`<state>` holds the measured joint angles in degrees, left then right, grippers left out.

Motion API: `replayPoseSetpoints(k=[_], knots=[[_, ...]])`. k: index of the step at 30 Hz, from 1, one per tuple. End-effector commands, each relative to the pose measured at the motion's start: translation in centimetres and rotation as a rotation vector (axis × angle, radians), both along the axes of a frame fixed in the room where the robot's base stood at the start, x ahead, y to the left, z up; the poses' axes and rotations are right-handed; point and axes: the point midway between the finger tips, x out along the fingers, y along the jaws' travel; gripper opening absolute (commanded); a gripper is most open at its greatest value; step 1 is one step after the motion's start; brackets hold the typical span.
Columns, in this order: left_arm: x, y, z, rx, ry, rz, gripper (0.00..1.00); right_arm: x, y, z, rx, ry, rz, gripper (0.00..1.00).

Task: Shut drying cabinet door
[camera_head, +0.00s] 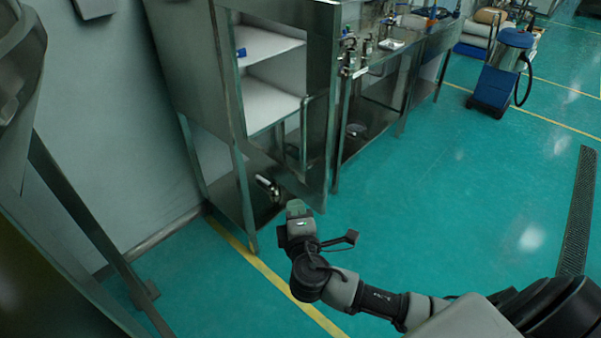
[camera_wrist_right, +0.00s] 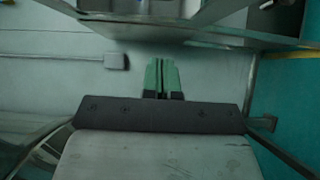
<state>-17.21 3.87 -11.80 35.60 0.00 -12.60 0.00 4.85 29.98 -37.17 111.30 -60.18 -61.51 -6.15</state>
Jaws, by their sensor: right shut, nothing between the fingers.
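The drying cabinet (camera_head: 185,60) is a grey metal cabinet on legs with white shelves inside. Its door (camera_head: 319,150) stands open, swung out at the right side of the opening and seen at a steep angle. A vertical bar handle (camera_head: 304,138) shows on the door's face toward the opening. My left gripper is not in view.
A small blue object (camera_head: 241,53) sits on the upper shelf. A metal bench (camera_head: 350,145) with glassware and fittings stands right of the cabinet. A blue machine (camera_head: 502,72) stands farther back. Green floor (camera_head: 440,200) is clear at the right. A wall box (camera_wrist_right: 116,61) shows in the wrist view.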

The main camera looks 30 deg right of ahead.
Motion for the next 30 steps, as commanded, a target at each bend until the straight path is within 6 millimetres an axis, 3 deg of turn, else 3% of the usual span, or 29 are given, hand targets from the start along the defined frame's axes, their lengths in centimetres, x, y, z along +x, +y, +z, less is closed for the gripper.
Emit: replayPoseSetpoints(k=[13, 21, 30], knots=[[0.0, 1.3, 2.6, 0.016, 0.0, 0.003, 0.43, 8.5, -3.0, 0.3, -0.001, 0.001, -0.002, 0.0], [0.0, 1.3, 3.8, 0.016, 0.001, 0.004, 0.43, 9.7, -6.1, 0.0, 0.0, 0.003, 0.0, 0.0], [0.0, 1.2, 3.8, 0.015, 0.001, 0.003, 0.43, 9.9, -6.5, -0.1, 0.003, 0.002, 0.001, 0.0]])
